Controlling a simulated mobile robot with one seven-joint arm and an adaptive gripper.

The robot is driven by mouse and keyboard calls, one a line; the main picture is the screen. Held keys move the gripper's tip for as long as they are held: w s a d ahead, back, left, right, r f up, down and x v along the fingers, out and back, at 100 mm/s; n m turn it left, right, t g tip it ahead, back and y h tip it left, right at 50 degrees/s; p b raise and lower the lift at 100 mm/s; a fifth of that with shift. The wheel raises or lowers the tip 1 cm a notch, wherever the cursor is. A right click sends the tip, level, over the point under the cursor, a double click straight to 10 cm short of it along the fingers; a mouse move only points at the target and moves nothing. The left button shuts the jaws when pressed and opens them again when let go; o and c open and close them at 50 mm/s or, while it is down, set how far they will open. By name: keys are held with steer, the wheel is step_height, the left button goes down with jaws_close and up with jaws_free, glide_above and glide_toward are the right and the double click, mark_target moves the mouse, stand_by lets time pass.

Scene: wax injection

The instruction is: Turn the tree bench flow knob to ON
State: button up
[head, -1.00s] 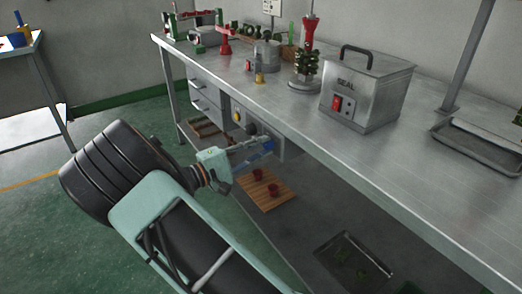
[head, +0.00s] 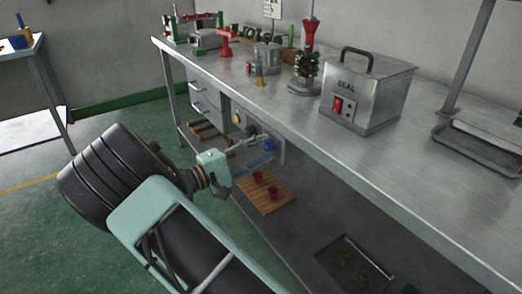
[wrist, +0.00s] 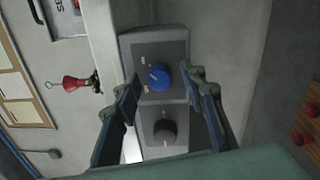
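A grey control panel (wrist: 178,44) is mounted under the front edge of the bench. In the wrist view it carries a blue round knob (wrist: 160,76) with a white pointer line and a black knob (wrist: 165,130). The small marks by the knobs are too small to read. My gripper (wrist: 165,86) is open, its two blue-padded fingers on either side of the blue knob, with gaps visible. In the head view my gripper (head: 258,151) is at the panel below the bench edge, and the blue knob (head: 269,145) shows by its fingertips.
The metal bench (head: 300,118) overhangs my gripper. On it stand a SEAL box (head: 366,90), a wax tree stand (head: 306,70) and red and green tools. Below lie a wooden board (head: 265,196) with two red cups and a dark tray (head: 354,262).

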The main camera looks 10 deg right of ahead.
steer(key=v, duration=1.2)
